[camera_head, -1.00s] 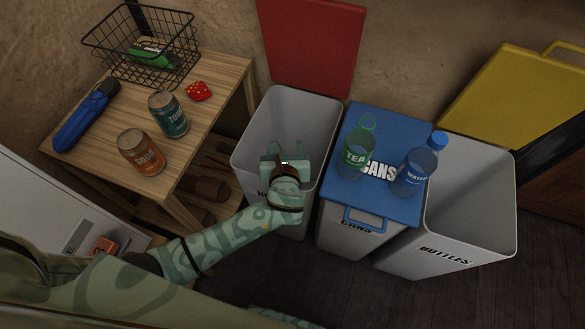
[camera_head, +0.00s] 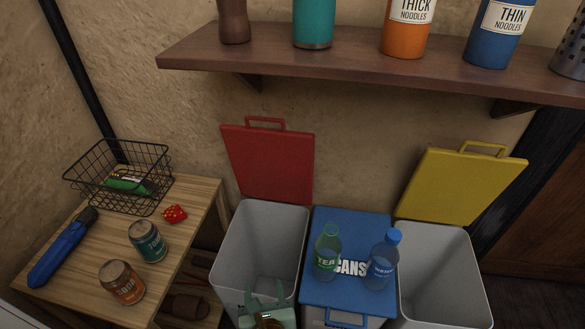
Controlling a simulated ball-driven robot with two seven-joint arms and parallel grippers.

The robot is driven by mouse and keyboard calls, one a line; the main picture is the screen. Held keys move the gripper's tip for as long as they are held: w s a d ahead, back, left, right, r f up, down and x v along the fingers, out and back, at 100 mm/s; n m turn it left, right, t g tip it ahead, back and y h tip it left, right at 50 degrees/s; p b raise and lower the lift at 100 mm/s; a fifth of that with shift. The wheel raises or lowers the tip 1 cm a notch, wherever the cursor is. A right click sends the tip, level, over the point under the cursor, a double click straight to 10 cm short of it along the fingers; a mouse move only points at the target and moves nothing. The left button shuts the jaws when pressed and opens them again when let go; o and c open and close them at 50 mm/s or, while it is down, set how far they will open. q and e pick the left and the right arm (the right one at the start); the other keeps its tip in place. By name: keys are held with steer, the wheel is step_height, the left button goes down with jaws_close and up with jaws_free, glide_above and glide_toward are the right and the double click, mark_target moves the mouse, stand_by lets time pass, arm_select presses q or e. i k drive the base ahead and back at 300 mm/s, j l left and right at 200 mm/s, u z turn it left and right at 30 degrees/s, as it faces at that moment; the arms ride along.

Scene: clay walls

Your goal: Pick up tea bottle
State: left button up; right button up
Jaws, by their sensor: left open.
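The tea bottle (camera_head: 327,254) is green and see-through with a green cap and a TEA label. It stands upright on the blue lid (camera_head: 350,221) of the cans bin, left of a blue water bottle (camera_head: 381,262). My left gripper (camera_head: 267,296) shows at the bottom edge in front of the left grey bin. Its two pale green fingers point up and are apart, with nothing between them. It is left of and nearer than the tea bottle, not touching it. My right gripper is out of view.
The left bin (camera_head: 262,222) has its red lid (camera_head: 268,165) raised; the right bin (camera_head: 435,240) has its yellow lid (camera_head: 462,187) raised. A wooden table (camera_head: 194,208) with cans and a wire basket stands left. A shelf (camera_head: 370,75) with containers hangs above.

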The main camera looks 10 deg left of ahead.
mark_target(328, 247)
steer(key=k+l, duration=0.35)
steer(key=l, duration=0.15)
steer(key=k+l, duration=0.35)
steer(key=l, duration=0.2)
